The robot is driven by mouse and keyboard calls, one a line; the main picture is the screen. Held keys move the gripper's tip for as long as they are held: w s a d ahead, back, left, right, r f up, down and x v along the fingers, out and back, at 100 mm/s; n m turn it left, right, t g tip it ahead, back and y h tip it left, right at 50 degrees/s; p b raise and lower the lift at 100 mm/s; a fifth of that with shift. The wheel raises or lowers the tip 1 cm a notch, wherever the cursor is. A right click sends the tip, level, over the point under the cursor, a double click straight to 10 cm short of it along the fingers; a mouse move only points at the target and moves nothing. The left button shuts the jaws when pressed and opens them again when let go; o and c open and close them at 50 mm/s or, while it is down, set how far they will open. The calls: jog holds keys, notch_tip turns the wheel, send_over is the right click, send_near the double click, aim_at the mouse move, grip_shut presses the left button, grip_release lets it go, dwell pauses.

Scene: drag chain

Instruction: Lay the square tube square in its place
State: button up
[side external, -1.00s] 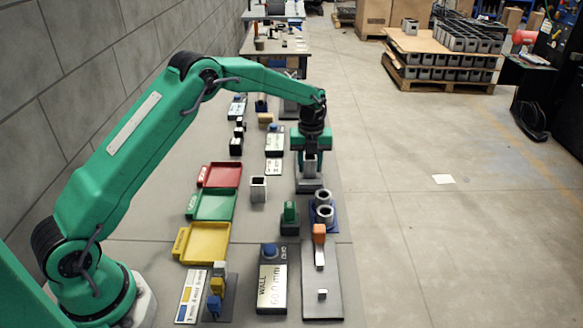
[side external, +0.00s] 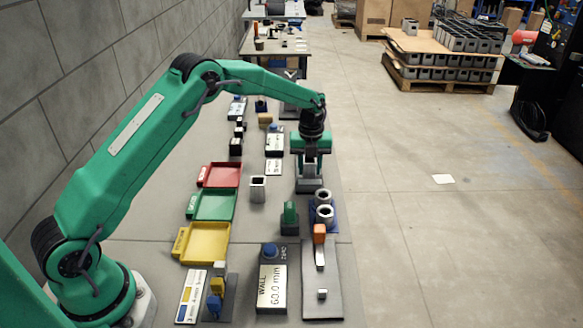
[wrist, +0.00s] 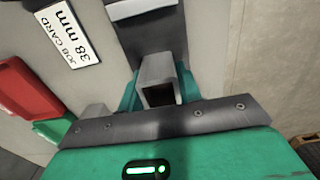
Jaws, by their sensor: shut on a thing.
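My gripper (side external: 312,180) is over a dark grey fixture (side external: 312,187) at the right side of the bench, with its fingers down close to it. In the wrist view its green fingers (wrist: 160,88) stand on both sides of a grey square tube (wrist: 157,68), shut on it. The tube's dark open end faces the wrist camera. The fixture's dark plate and a pale bar (wrist: 143,9) show beyond the tube in the wrist view.
Another square tube (side external: 258,189) stands upright left of my gripper. Red (side external: 220,175), green (side external: 212,205) and yellow (side external: 203,243) trays lie further left. A green block (side external: 289,214) and round rings (side external: 324,213) stand nearer the camera. A 38 mm job card (wrist: 68,33) lies beside the fixture.

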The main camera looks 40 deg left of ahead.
jog(key=o, duration=1.3)
jog(key=shift+r, duration=0.1)
notch_tip(320, 180, up, 8)
jog(key=shift+f, duration=0.2)
jog(key=shift+r, duration=0.1)
